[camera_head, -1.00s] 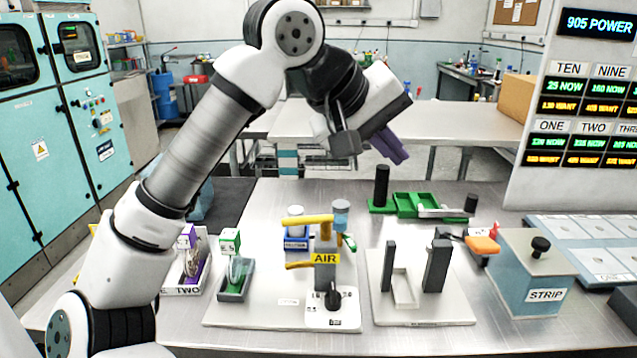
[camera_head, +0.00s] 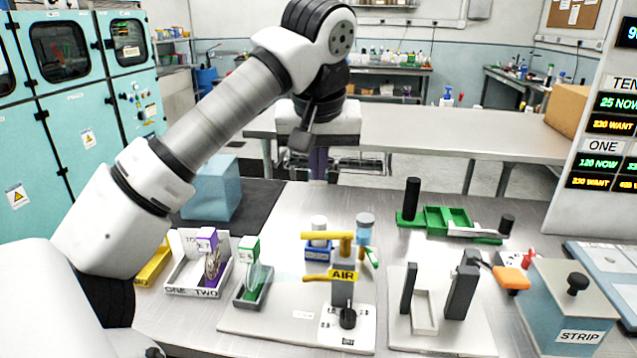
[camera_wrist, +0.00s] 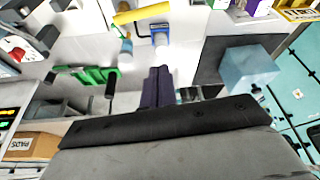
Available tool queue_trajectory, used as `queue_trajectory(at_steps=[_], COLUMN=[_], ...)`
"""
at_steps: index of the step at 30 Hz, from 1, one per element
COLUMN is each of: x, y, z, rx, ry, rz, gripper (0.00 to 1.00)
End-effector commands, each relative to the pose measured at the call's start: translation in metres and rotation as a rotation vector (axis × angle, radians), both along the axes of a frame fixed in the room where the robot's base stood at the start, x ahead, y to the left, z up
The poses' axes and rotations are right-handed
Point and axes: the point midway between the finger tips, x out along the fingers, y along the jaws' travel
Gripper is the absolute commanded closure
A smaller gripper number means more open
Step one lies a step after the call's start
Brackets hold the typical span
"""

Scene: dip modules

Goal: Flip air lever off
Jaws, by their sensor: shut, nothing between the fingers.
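The air fixture stands on a light plate (camera_head: 270,322) in the front middle of the bench. It has a grey post with a yellow AIR label (camera_head: 343,275), two yellow bars (camera_head: 326,236) and a black lever knob (camera_head: 348,318) on a white marked base. The markings are too small to read. My gripper (camera_head: 318,162) hangs behind and above the fixture, apart from it, pointing down. Its purple fingers are together and empty in the wrist view (camera_wrist: 157,88). A yellow bar (camera_wrist: 142,14) shows there beyond the fingertips; the black knob does not.
A small grey tray with a green-topped piece (camera_head: 249,249) and a white ONE/TWO box (camera_head: 172,278) stand left of the fixture. Black uprights (camera_head: 461,285) on another plate and a blue STRIP box (camera_head: 575,300) stand right. A green tray (camera_head: 447,219) lies behind. A blue box (camera_head: 212,190) is back left.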

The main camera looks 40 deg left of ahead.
Motion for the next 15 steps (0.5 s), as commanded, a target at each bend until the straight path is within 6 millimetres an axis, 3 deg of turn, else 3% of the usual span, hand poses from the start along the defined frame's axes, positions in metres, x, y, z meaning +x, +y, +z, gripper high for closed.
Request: queue_trajectory(at_steps=[12, 15], x=[0.022, 0.011], y=[0.019, 0.009], z=[-0.081, -0.082], rx=[-0.006, -0.001], ry=[0.000, -0.002], rz=[-0.004, -0.004], gripper=[1.00, 1.00])
